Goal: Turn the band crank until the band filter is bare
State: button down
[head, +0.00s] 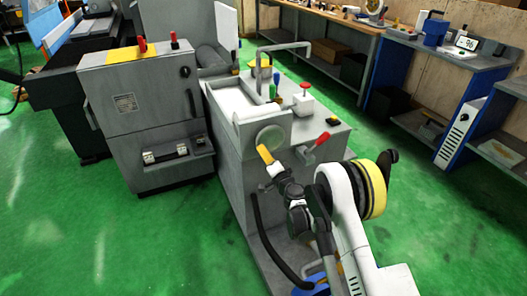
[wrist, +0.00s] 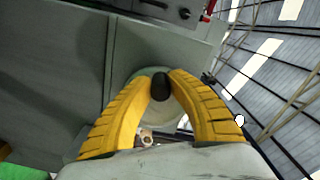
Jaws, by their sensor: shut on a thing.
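The band filter unit is the grey box in the middle of the head view, with a pale, whitish bed (head: 232,103) in its top tray. A round grey-green disc (head: 270,138) sits on its front face. My gripper (head: 265,154) is just in front of that disc. In the wrist view, my gripper's yellow fingers (wrist: 161,76) are shut around the black knob of the band crank (wrist: 160,88). A pale round plate (wrist: 165,117) shows behind the knob. The rest of the crank is mostly hidden by the fingers.
A red-handled lever (head: 322,139) and a red-topped white box (head: 304,101) are right of the tray. A bent grey pipe (head: 283,47) rises above it. A black hose (head: 265,240) hangs at the front. Green floor (head: 150,240) is open at left.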

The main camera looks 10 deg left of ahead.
jog(key=shift+f, duration=0.1)
dwell(0.5)
jog(key=c, duration=1.2)
grip_release()
jog(key=shift+c, duration=0.2)
jog(key=shift+d, duration=0.1)
jog(key=v, duration=0.7)
jog(key=shift+s, duration=0.15)
jog(key=shift+d, duration=0.1)
